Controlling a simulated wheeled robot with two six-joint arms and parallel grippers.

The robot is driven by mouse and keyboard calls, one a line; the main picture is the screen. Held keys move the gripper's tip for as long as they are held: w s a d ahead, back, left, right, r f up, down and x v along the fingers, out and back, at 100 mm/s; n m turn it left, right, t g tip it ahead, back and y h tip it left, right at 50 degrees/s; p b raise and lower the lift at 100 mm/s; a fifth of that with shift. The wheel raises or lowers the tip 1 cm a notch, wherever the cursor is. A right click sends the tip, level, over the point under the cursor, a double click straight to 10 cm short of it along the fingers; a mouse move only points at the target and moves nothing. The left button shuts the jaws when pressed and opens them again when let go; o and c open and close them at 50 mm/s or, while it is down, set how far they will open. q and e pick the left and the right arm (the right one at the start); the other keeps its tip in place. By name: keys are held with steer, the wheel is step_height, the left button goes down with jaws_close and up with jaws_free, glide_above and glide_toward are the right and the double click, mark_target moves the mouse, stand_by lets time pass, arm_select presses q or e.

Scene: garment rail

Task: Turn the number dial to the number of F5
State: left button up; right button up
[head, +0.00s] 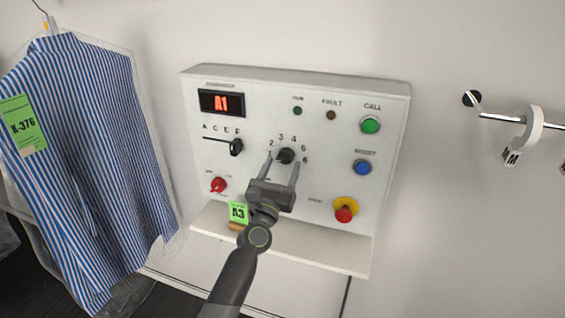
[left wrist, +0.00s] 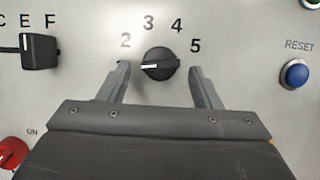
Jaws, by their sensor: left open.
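The number dial (head: 285,156) is a black round knob on the white control panel (head: 390,200), with printed numbers around it. In the left wrist view the dial (left wrist: 160,64) has its white mark pointing left, below the 2. My left gripper (head: 282,160) is open, with one finger on each side of the dial and a gap to it on both sides. The gripper (left wrist: 158,80) also shows in the left wrist view. The 1 is hidden there behind the left finger. The black letter slider (head: 236,147) is at the F end of its slot. My right gripper is out of view.
A red display (head: 221,102) sits top left; its letter is unclear. Green (head: 370,125) and blue (head: 362,167) buttons, a red stop button (head: 344,211) and a red knob (head: 218,185) surround the dial. A green A3 tag (head: 238,212) is by the ledge. A striped shirt (head: 85,150) hangs left.

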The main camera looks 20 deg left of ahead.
arm_select(q)
steer(key=shift+w+r, duration=0.3)
steer(key=shift+w, duration=0.3)
steer(key=c, duration=0.9)
